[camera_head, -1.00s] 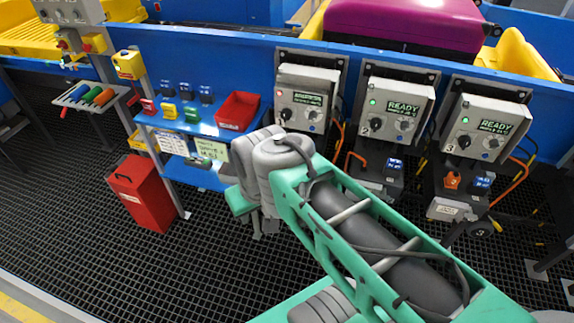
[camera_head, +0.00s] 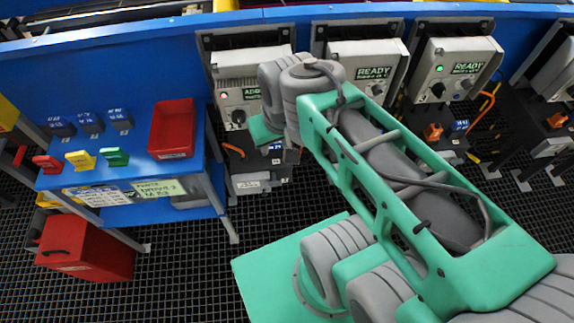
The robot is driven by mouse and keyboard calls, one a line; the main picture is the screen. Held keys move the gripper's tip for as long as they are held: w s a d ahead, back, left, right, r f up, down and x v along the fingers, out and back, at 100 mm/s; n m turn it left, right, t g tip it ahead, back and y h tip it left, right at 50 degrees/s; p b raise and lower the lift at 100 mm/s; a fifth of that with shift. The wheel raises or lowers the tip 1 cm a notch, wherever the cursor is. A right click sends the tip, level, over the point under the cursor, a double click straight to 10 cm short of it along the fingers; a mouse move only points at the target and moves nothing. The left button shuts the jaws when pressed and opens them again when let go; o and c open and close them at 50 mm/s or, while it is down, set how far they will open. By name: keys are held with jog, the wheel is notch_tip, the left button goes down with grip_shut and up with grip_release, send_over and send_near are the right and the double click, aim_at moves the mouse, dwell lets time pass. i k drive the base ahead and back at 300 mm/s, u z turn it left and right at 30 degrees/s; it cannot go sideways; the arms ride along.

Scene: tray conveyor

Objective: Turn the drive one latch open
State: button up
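The leftmost drive box (camera_head: 230,68), which I take for drive one, is a light grey unit on the blue conveyor side. It shows a red light (camera_head: 224,96) and a green-lettered sign (camera_head: 251,94) partly covered by my arm. A dark rotary knob (camera_head: 238,117) sits low on its front, just left of my arm. I cannot tell whether this is the latch or how it is set. My arm's grey and green joints stand in front of the box's right side. My gripper is hidden behind them, and no fingertips show.
Two more drive boxes (camera_head: 360,50) (camera_head: 455,62) with READY signs stand to the right. A blue shelf (camera_head: 205,197) at left holds a red bin (camera_head: 172,130) and coloured tags. A red cabinet (camera_head: 85,250) stands below it. Dark grated floor is open in front.

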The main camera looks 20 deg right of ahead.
aim_at(274, 183)
jog(key=z, duration=1.75)
jog(key=k, duration=1.45)
jog(key=u, duration=1.8)
jog(key=i, duration=0.5)
jog(key=z, duration=0.05)
